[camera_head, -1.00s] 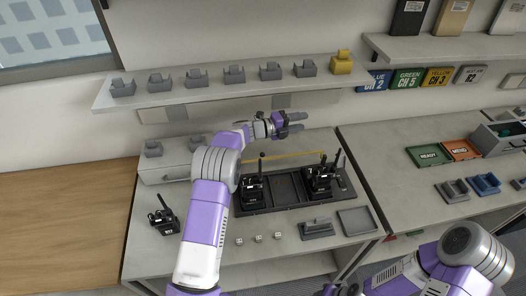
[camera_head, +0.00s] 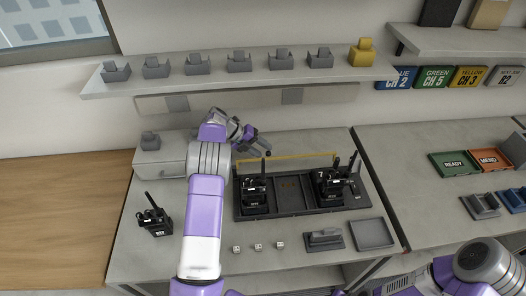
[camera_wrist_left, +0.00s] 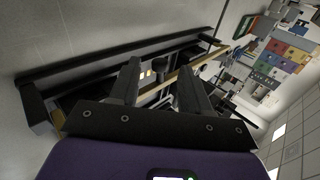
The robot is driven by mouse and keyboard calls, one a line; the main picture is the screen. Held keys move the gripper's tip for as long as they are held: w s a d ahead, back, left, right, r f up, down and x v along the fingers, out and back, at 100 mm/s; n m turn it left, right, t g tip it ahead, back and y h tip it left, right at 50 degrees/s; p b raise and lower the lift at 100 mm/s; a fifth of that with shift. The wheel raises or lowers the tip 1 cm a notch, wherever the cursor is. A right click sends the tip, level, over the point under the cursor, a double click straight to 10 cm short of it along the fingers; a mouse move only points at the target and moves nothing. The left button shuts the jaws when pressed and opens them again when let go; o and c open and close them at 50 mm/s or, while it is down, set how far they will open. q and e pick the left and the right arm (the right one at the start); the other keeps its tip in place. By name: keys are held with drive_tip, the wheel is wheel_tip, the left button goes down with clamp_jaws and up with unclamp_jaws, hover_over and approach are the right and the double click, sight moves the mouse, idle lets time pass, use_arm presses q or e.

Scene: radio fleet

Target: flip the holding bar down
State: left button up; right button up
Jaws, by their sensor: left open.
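The yellow holding bar (camera_head: 300,157) runs along the back of the dark charging tray (camera_head: 293,211), raised above it. It also shows in the left wrist view (camera_wrist_left: 172,80), crossing the space between and beyond the fingers. My left gripper (camera_head: 262,149) is open near the bar's left end, by a small dark knob (camera_wrist_left: 160,62). I cannot tell whether it touches the bar. Black radios (camera_head: 254,196) stand in the tray's left part and more radios (camera_head: 330,187) in its right part. The middle slots are empty. My right gripper is out of view.
One radio (camera_head: 154,219) stands left of my left arm. Small white cubes (camera_head: 258,246), a grey holder (camera_head: 324,238) and a shallow grey tray (camera_head: 374,234) lie in front. A shelf (camera_head: 220,78) with grey cradles and a yellow one (camera_head: 362,53) hangs above.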

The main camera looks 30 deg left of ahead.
use_arm(q)
drive_tip(key=shift+w+d+f, duration=0.2)
drive_tip(key=shift+d+f, duration=0.2)
drive_tip(key=shift+c, duration=0.2)
clamp_jaws()
